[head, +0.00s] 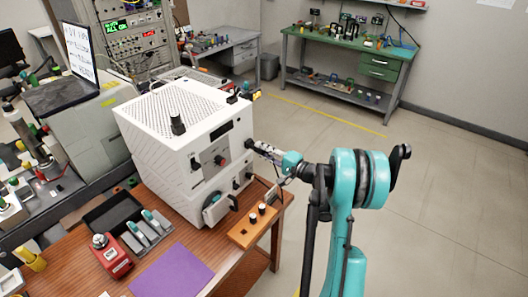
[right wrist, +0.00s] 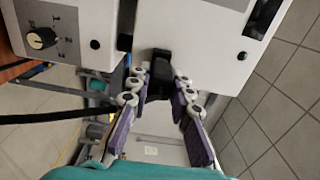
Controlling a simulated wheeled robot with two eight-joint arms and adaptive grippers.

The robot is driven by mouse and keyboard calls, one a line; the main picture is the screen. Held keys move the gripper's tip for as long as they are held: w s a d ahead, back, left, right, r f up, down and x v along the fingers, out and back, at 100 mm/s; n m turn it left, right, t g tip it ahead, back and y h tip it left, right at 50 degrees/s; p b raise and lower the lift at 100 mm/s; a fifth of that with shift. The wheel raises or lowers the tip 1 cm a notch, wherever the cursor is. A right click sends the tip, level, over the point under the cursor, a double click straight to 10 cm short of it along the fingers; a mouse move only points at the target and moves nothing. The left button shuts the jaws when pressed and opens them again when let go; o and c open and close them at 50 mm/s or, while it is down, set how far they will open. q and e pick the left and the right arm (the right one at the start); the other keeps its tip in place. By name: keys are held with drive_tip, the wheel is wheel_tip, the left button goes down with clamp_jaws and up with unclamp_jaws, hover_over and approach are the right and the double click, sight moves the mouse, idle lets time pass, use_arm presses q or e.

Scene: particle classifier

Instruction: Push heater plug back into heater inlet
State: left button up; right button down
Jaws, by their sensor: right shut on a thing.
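The white instrument box (head: 183,143) with a perforated top stands on the wooden table. My right gripper (head: 257,148) reaches in from the right and is at the box's right side. In the right wrist view the gripper (right wrist: 162,82) is shut on a black plug (right wrist: 160,65), its purple-padded fingers on both sides. The plug's front end is at the edge of the box's white panel (right wrist: 185,30). I cannot tell whether it touches or sits in the inlet, which is hidden behind the plug. My left gripper is out of view.
A black cable (right wrist: 50,117) crosses the left of the right wrist view. A red device (head: 111,255) and a purple mat (head: 172,272) lie at the front. Open floor is to the right.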

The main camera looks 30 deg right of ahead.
drive_tip(key=shift+x, duration=1.1)
drive_tip(key=c, duration=1.3)
unclamp_jaws()
drive_tip(key=v, duration=1.2)
